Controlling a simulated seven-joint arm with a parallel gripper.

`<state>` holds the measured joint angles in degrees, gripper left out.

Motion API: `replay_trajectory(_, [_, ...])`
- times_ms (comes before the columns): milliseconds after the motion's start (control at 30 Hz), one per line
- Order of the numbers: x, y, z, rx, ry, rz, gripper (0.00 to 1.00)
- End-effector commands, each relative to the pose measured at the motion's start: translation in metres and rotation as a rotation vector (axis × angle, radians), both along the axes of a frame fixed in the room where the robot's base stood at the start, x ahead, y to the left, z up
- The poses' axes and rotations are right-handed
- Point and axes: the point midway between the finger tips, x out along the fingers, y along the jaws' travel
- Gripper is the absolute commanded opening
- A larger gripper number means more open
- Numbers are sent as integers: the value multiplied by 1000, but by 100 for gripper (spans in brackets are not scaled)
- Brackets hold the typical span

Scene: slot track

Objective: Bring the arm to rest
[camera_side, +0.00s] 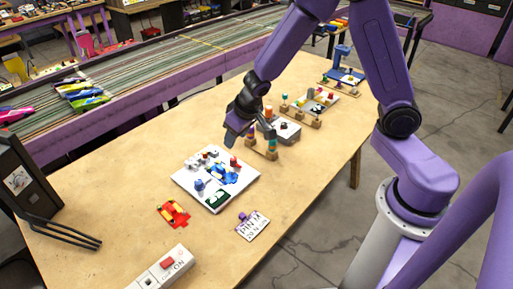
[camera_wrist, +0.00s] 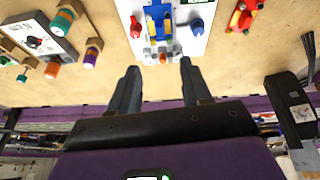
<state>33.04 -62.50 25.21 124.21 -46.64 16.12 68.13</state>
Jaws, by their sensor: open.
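My gripper (camera_side: 253,136) hangs above the wooden table (camera_side: 120,138), between the white board and the grey block. In the wrist view my gripper (camera_wrist: 160,78) shows two dark fingers spread apart with nothing between them. The white board (camera_side: 187,181) carries a blue car-like piece (camera_side: 226,175) and small red, blue and grey parts. The blue piece also shows in the wrist view (camera_wrist: 158,14), past the fingertips. I cannot tell the exact height of the fingers over the table.
Wooden stands with coloured pegs (camera_side: 268,152) and a grey block (camera_side: 287,131) are close to my gripper. A dark box (camera_side: 24,172) stands left.

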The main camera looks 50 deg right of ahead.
Motion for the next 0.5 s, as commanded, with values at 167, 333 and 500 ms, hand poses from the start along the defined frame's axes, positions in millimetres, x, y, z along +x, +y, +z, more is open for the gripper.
replay_trajectory(167, [-56, 9, 40, -86, 25, 184, 48])
replay_trajectory(333, [-125, 8, 67, -151, 99, 398, 48])
replay_trajectory(500, [-200, -1, 86, -178, 199, 648, 48])
